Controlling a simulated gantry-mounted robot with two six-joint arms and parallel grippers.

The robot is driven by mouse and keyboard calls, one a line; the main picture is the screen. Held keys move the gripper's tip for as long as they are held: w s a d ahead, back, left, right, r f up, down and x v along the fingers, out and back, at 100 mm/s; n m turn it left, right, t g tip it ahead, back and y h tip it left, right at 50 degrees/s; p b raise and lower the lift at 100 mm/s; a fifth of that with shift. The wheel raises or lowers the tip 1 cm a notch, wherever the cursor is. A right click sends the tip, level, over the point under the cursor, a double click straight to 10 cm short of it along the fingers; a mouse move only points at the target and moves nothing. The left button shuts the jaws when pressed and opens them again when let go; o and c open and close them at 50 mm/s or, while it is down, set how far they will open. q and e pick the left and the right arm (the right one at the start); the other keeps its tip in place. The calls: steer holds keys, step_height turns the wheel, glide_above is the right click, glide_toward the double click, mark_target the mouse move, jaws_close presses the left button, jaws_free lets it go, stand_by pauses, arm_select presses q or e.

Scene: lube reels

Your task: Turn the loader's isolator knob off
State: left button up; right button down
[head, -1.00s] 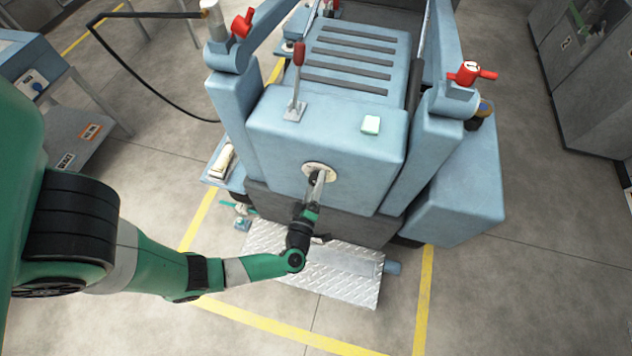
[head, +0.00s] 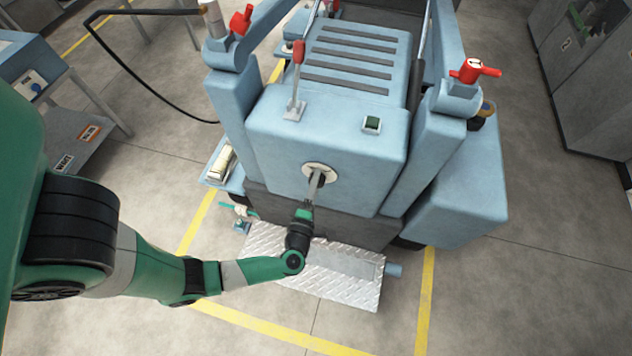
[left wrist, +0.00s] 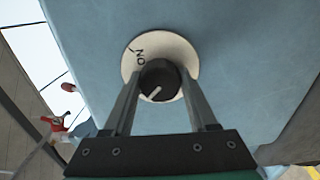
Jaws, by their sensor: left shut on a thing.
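The isolator knob (left wrist: 159,79) is black and round with a white pointer line. It sits on a cream round plate (left wrist: 184,55) on the loader's light-blue end face. The plate carries an "ON" mark at its upper left in the left wrist view; the pointer line points to the lower left, away from that mark. The plate also shows in the head view (head: 308,168), where the fingers partly hide the knob. My left gripper (head: 318,178) is shut on the knob, with one finger on each side in the left wrist view (left wrist: 160,84). My right gripper is not in view.
The loader (head: 340,136) has a red-tipped lever (head: 298,75), a small dark green indicator (head: 372,123) and red handles (head: 475,70) on its posts. A metal tread plate (head: 335,270) lies below the face. Yellow lines mark the floor.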

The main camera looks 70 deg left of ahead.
arm_select(q)
steer(key=o, duration=1.4)
steer(key=shift+c, duration=0.2)
steer(key=shift+d, duration=0.1)
steer(key=p+v, duration=0.1)
steer(key=v, duration=1)
steer(key=shift+d, duration=0.2)
steer(key=shift+s+a, duration=0.1)
steer(key=shift+s, duration=0.05)
